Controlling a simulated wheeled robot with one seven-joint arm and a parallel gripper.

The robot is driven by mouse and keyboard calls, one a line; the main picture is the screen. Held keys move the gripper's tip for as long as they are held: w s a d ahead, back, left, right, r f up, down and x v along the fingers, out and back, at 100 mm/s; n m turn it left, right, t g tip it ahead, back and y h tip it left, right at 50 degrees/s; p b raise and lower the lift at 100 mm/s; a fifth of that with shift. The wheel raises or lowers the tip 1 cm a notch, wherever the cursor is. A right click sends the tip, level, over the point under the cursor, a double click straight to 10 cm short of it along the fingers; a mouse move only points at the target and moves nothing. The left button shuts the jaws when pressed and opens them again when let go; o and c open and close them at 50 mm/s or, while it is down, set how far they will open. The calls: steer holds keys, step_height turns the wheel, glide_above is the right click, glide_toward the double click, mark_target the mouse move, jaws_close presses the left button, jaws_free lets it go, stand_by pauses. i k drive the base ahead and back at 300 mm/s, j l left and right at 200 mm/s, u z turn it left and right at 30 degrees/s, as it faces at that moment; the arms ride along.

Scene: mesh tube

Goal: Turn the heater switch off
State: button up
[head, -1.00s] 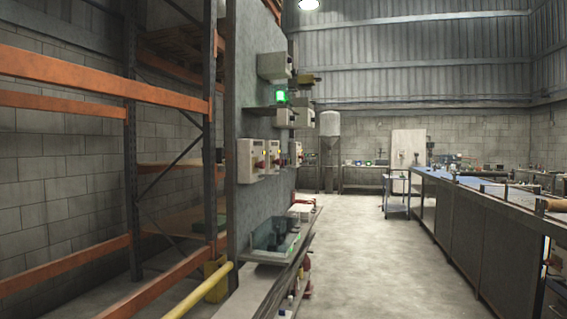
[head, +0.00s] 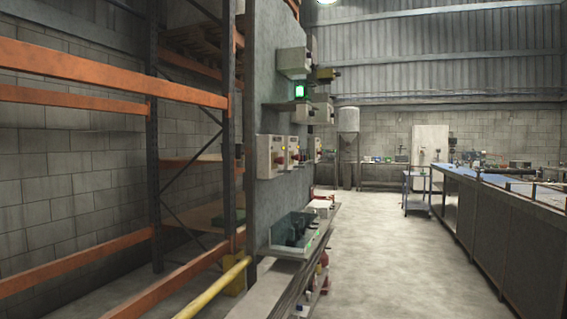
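Several pale switch boxes with red parts are mounted on a grey wall panel left of centre in the head view. The nearest switch box (head: 267,157) has a red part on its right side, and another switch box (head: 292,152) hangs just beyond it. I cannot tell which one is the heater switch, or the position of any switch. A small green-lit display (head: 300,91) glows above them. My gripper is not in view.
A shelf with a green tray (head: 293,232) runs below the switches. A yellow rail (head: 215,287) and orange racking (head: 110,90) stand at left. A long workbench (head: 490,215) lines the right. The concrete aisle (head: 385,260) between is clear.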

mark_target(281, 161)
steer(key=i+l+u, duration=0.1)
steer(key=i+l, duration=0.2)
steer(key=i, duration=0.2)
steer(key=i+l, duration=0.3)
steer(key=i, duration=0.2)
steer(key=u, duration=0.05)
